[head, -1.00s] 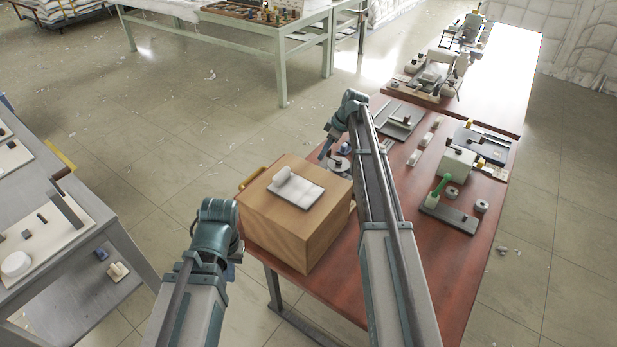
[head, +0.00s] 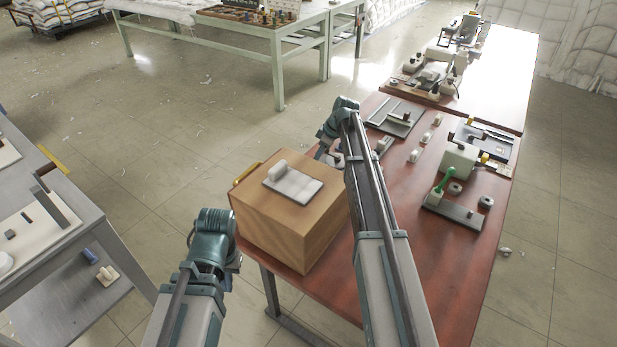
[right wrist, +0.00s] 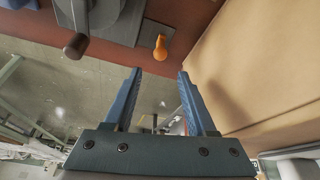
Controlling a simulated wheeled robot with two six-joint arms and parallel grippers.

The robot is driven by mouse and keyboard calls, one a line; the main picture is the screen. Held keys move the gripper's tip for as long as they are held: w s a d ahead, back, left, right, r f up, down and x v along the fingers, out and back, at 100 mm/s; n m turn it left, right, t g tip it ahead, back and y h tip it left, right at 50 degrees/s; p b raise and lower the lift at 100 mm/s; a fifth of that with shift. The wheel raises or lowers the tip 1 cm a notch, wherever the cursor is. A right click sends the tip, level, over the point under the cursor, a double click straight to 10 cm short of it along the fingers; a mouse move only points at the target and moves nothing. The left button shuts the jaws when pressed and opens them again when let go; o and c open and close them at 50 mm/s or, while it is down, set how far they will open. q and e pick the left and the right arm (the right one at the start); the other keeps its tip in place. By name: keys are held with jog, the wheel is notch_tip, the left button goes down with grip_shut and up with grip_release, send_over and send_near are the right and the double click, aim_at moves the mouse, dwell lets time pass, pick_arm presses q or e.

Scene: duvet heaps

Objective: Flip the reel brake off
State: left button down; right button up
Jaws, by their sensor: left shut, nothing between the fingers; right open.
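In the right wrist view, a round grey reel-like part (right wrist: 108,12) with a dark crank knob (right wrist: 76,46) sits on a grey plate at the top. An orange handle (right wrist: 161,46) stands at the plate's edge; it looks like the brake lever, but I cannot be sure. My right gripper (right wrist: 160,73) is open and empty, with the orange handle beyond its fingertips and apart from them. In the head view the reel is mostly hidden by my right arm and the box. My left gripper (head: 231,263) is shut and empty, low beside the box.
A wooden box (head: 290,222) with a white pad (head: 294,187) on top stands close to my right gripper. A grey bench (head: 50,229) is at left.

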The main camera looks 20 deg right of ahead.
jog(key=b+x, duration=0.7)
jog(key=x, duration=0.2)
jog(key=shift+d, duration=0.1)
grip_shut()
